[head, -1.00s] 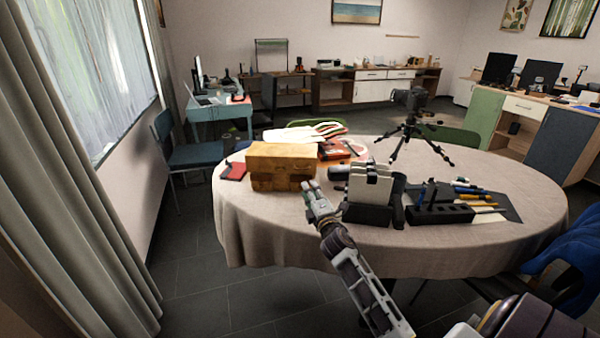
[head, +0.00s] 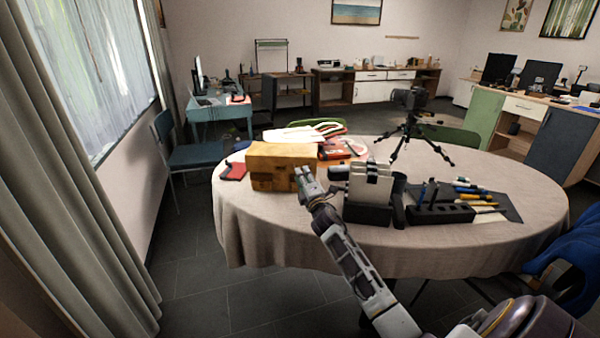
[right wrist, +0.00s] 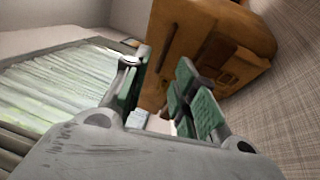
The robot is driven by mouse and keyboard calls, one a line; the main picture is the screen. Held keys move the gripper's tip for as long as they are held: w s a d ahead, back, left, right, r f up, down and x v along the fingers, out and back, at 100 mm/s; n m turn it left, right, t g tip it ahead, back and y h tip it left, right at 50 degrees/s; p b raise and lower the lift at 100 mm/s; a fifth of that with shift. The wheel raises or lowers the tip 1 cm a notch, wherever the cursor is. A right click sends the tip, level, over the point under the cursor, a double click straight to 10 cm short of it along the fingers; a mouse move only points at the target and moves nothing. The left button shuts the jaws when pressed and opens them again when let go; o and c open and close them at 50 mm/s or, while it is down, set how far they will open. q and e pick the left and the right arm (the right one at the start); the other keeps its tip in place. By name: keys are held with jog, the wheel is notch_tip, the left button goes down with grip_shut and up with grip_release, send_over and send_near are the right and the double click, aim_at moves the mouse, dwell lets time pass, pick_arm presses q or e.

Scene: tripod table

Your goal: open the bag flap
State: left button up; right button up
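The tan-brown bag (head: 270,166) sits upright on the left part of the round table. Its flap appears shut, covering the upper front. In the right wrist view the bag (right wrist: 190,35) fills the upper right, tilted in the picture, with a dark strap or buckle on its front. My right gripper (head: 304,178) is at the bag's right front corner. In the right wrist view its green-padded fingers (right wrist: 162,78) are apart with nothing held between them, close to the bag; I cannot tell if they touch it. My left gripper is out of view.
The cloth-covered table (head: 300,234) also holds a black holder with white cards (head: 369,185), a pen organizer (head: 440,214) and a camera on a tripod (head: 408,125). A red item (head: 234,171) lies left of the bag. White-and-red gloves (head: 303,134) lie behind it.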

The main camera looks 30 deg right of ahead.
jog(key=shift+x, duration=1.8)
grip_shut()
